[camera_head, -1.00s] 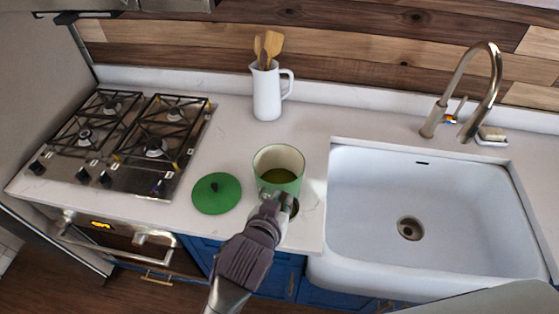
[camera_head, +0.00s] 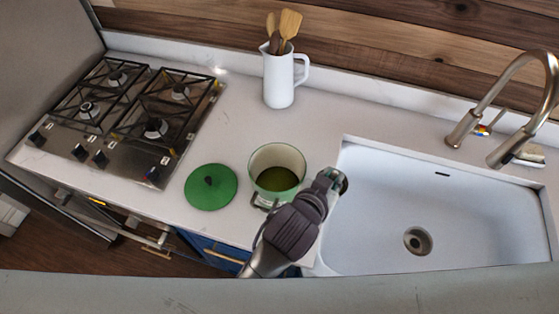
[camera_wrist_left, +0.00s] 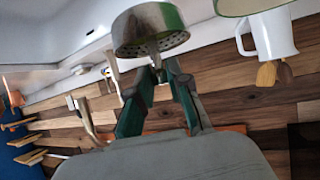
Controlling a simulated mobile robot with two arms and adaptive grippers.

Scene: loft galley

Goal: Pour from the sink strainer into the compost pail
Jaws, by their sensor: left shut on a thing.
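The compost pail (camera_head: 257,172), green outside and cream inside, stands upright and open on the counter, its inside dark olive at the bottom. Its green lid (camera_head: 211,187) with a dark knob lies on the counter to the left. My left gripper (camera_head: 326,182) is right of the pail, near the sink's left edge. It is shut on the sink strainer (camera_wrist_left: 150,28), a metal cup with a perforated face, which shows clearly in the left wrist view. In the head view the strainer (camera_head: 341,182) is mostly hidden by the gripper. What it holds cannot be seen. My right gripper is not in view.
A white sink (camera_head: 390,190) with a faucet (camera_head: 505,105) lies right. A white jug (camera_head: 279,82) with wooden utensils stands behind the pail. A gas hob (camera_head: 135,115) is on the left. The counter between hob and jug is clear.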

